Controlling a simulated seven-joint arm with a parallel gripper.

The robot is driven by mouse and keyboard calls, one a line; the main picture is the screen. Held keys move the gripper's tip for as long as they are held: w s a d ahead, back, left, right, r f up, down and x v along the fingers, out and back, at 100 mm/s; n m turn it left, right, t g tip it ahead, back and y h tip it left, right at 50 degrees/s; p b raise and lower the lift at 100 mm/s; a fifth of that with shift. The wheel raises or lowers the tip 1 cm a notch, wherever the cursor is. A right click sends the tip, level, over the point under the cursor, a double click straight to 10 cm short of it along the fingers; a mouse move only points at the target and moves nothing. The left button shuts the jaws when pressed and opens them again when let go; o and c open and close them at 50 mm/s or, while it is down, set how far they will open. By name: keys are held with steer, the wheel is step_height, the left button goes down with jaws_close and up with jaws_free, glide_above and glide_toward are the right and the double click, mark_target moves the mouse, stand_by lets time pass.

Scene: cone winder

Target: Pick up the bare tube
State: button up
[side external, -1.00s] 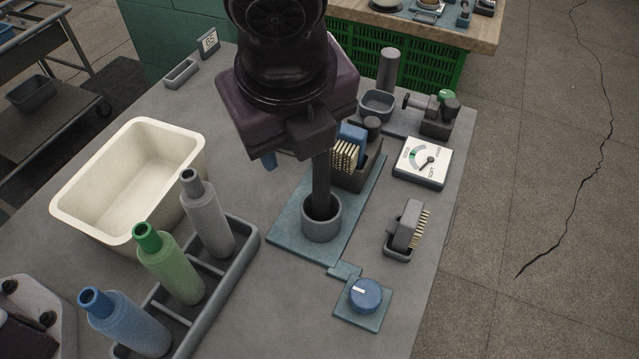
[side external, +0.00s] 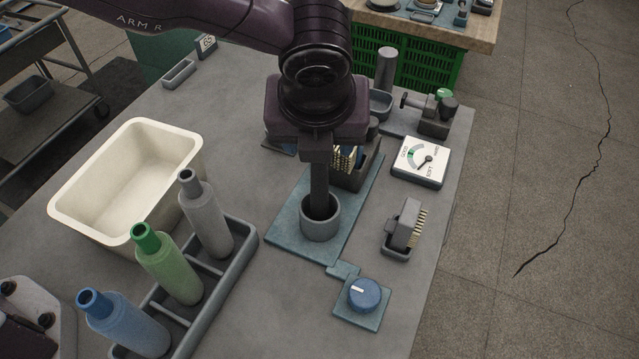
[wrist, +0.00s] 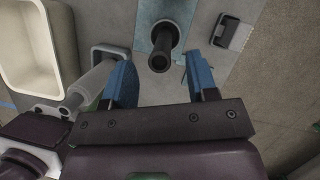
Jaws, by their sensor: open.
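A bare dark tube (side external: 319,185) stands upright in a grey cup (side external: 320,224) on a blue-grey plate. In the wrist view the tube's hollow top end (wrist: 159,61) shows between my gripper's two blue fingers. My gripper (wrist: 160,70) is open, with clear gaps to the tube on both sides. In the side view my gripper's dark body hides the tube's upper end and most of the fingers. Grey, green and blue bottle-shaped pieces (side external: 207,217) (side external: 168,265) (side external: 125,325) stand in a grey rack.
A cream bin (side external: 125,222) is at left behind the rack (side external: 245,245). A brush (side external: 407,228), a dial gauge (side external: 420,160) and a blue knob (side external: 364,294) lie right of the cup. Another brush block (side external: 352,165) is close behind it.

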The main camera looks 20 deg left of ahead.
steer(key=x, duration=0.4)
steer(key=shift+w+f, duration=0.2)
steer(key=shift+f, duration=0.05)
steer(key=shift+c, duration=0.2)
steer(key=c, duration=0.9)
steer(key=shift+r, duration=0.1)
step_height(320, 180, up, 16)
steer(key=shift+r, duration=0.1)
steer(key=shift+a, duration=0.1)
